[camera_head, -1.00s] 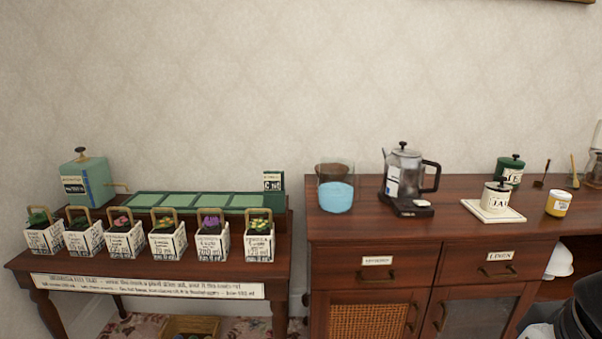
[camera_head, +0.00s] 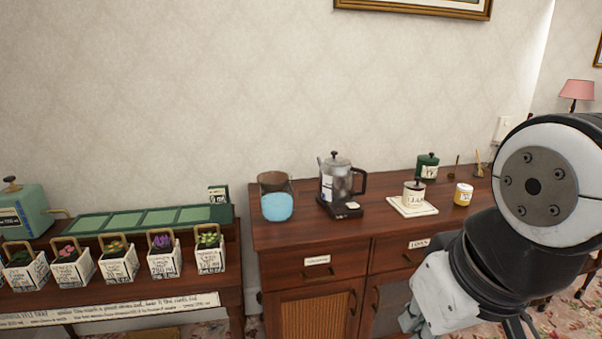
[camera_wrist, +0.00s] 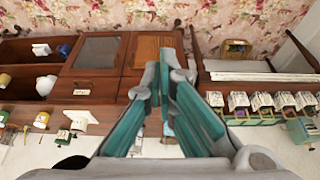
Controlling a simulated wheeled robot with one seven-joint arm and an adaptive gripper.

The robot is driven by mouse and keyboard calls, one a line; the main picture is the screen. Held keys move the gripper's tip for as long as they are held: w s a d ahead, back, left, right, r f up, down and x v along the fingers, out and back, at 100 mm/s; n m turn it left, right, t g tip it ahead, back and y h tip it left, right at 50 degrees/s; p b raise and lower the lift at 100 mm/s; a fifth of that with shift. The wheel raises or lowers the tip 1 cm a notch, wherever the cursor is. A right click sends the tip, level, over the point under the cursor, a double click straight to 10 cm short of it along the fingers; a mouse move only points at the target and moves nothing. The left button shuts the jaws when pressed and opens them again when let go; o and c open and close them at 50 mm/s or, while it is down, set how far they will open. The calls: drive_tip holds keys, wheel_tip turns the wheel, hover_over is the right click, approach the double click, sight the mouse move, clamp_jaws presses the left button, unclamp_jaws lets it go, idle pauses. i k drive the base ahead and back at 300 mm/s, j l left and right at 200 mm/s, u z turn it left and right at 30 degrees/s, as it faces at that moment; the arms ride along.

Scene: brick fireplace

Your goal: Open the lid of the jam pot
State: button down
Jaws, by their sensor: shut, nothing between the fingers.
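The jam pot (camera_head: 414,197) is a small cream pot with dark lettering on its front. Its lid with a dark knob (camera_head: 417,183) sits on top, closed. The pot stands on a white square tile (camera_head: 400,207) on the wooden cabinet. My gripper (camera_wrist: 163,62) shows in the wrist view with its teal fingers together and empty. It is apart from the pot, which appears small and upside down at that view's left. My arm fills the right of the head view, in front of the cabinet's right part.
A glass kettle (camera_head: 343,182) on a dark base stands left of the pot. A green canister (camera_head: 427,166) is behind it and a yellow jar (camera_head: 463,194) to its right. Planters (camera_head: 163,258) line the side table.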

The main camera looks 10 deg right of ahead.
sight(416, 184)
drive_tip(key=i+l, duration=0.1)
drive_tip(key=i, duration=0.35)
drive_tip(key=i+l, duration=0.15)
drive_tip(key=i, duration=0.25)
drive_tip(key=i+l, duration=0.15)
drive_tip(key=l, duration=0.2)
drive_tip(key=i+l, duration=0.15)
drive_tip(key=l, duration=0.2)
drive_tip(key=i+l, duration=0.35)
drive_tip(key=l, duration=0.3)
drive_tip(key=i+l, duration=0.15)
drive_tip(key=l, duration=0.2)
drive_tip(key=i+l, duration=0.15)
drive_tip(key=l, duration=0.2)
